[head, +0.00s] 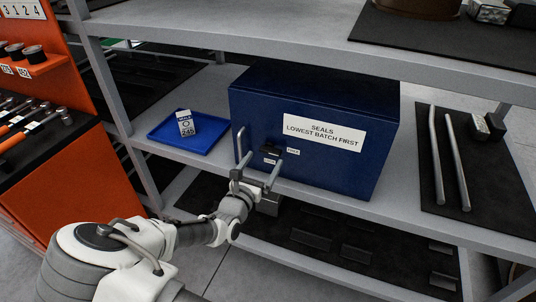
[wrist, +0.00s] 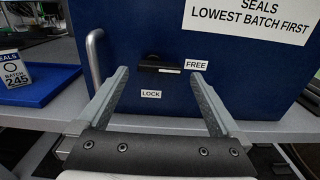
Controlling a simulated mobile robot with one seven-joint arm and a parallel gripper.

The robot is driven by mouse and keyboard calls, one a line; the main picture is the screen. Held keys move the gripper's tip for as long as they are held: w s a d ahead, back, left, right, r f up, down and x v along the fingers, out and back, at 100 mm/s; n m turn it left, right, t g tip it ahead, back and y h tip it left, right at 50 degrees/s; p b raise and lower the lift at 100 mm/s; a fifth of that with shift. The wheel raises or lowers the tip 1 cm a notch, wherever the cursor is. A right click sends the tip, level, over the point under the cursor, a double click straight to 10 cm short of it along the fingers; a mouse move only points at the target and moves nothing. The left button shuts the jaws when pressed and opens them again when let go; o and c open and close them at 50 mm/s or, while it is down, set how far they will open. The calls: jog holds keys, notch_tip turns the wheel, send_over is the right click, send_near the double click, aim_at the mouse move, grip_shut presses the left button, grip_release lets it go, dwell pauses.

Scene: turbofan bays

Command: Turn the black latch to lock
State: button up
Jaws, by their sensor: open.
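The black latch (wrist: 158,64) sits on the front of the blue seals cabinet (wrist: 120,25). It lies roughly horizontal, with its free end pointing right at the FREE label (wrist: 196,65). The LOCK label (wrist: 151,94) is below its pivot. In the head view the latch (head: 270,150) is partly hidden by my gripper. My gripper (wrist: 160,80) is open and empty. Its two fingers reach toward the cabinet front, one to each side of the latch, and no contact with the latch shows. It also appears in the head view (head: 256,166) before the cabinet's lower front.
A silver handle (wrist: 94,58) stands left of the latch. A blue tray (head: 208,138) with a seals batch 245 card (head: 186,123) lies left of the cabinet. A dark mat (head: 480,175) with metal rods is at right. The grey shelf edge (head: 340,209) runs below.

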aim_at(269, 152)
jog(key=shift+x, duration=2.2)
jog(key=shift+c, duration=0.3)
jog(key=c, duration=1.1)
